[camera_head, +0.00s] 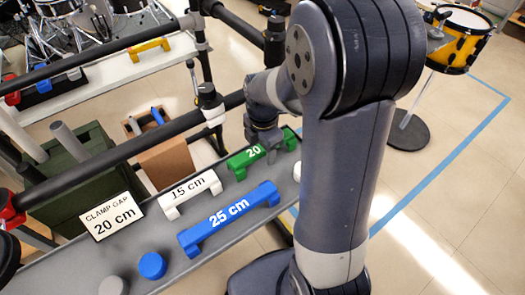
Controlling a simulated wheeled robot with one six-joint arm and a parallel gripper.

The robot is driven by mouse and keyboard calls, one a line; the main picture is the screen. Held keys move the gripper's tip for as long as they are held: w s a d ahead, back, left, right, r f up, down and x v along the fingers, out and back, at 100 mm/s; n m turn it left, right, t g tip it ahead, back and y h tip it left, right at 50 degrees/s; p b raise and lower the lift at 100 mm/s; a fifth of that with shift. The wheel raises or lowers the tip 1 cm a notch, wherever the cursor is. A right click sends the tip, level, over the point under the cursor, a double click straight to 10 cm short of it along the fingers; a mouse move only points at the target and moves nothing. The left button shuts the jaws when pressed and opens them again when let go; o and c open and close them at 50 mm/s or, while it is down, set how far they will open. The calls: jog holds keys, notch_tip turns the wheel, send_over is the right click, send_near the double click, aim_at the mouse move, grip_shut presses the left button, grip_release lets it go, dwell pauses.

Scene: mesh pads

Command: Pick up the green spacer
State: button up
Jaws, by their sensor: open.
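The green spacer (245,158), marked "20", lies on the grey shelf (205,258) behind the blue and white spacers. My gripper (271,153) is open and points down at the green spacer, right of its number. Its fingers overlap the spacer in the picture. I cannot tell whether they touch it, and part of the spacer is hidden behind them.
A white "15 cm" spacer (190,190) and a blue "25 cm" spacer (229,214) lie close by. A sign (111,216) reads "CLAMP GAP 20 cm". A blue knob (152,265) and a grey knob (113,286) stand in front. Black rails (130,150) run behind the shelf.

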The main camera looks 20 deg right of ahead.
jog(key=shift+f, duration=0.5)
jog(key=c, duration=1.1)
jog(key=shift+r, duration=0.1)
